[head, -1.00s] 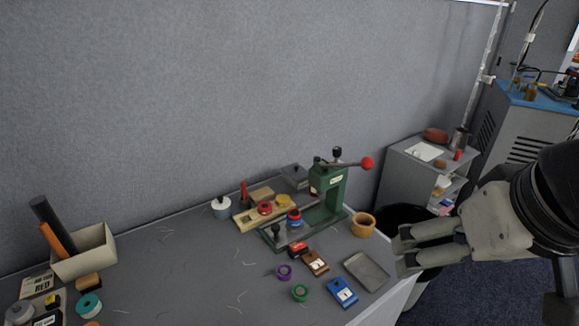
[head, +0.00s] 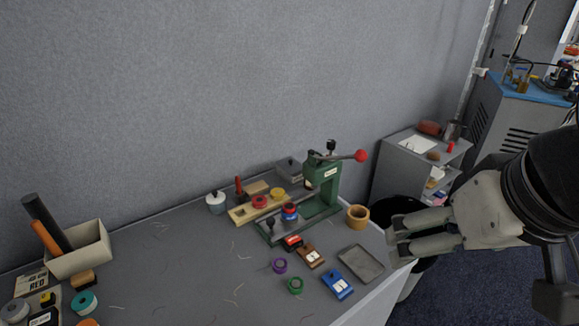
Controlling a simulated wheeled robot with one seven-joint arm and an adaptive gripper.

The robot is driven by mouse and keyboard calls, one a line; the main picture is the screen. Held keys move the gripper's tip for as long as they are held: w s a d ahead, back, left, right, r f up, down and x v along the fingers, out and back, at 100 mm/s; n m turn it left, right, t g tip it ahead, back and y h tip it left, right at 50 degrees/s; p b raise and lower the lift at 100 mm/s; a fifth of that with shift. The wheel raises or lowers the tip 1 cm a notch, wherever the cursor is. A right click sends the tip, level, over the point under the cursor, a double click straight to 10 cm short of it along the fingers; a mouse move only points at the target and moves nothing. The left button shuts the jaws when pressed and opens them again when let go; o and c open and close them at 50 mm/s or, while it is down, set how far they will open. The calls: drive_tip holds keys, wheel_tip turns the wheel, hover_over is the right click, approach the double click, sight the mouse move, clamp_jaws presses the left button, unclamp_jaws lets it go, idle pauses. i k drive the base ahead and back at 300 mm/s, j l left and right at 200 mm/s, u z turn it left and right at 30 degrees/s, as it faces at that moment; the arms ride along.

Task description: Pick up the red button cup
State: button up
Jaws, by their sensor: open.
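A small round red cup (head: 260,202) sits on the pale wooden board (head: 240,215), left of a yellow one (head: 278,194). Another red round piece (head: 289,206) sits on a blue one on the green press (head: 328,190); I cannot tell for certain which red piece is the button cup. My gripper (head: 391,239) is open and empty at the table's right end, its fingers pointing left. It is well to the right of both red pieces, beyond the wooden pot. Nothing is between its fingers.
Purple (head: 280,265) and green (head: 295,285) cups lie in front. The middle of the table (head: 180,260) holds only thread scraps.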

sight(288, 207)
drive_tip(key=u, duration=0.5)
drive_tip(key=k+j+z, duration=0.2)
drive_tip(key=j, duration=0.15)
drive_tip(key=k+j+z, duration=0.15)
drive_tip(key=j, duration=0.25)
drive_tip(key=u, duration=0.3)
drive_tip(key=i+l+u, duration=0.1)
drive_tip(key=l+u, duration=0.7)
drive_tip(key=k+l+u, duration=0.1)
drive_tip(key=l+u, duration=0.15)
drive_tip(key=l, duration=1.55)
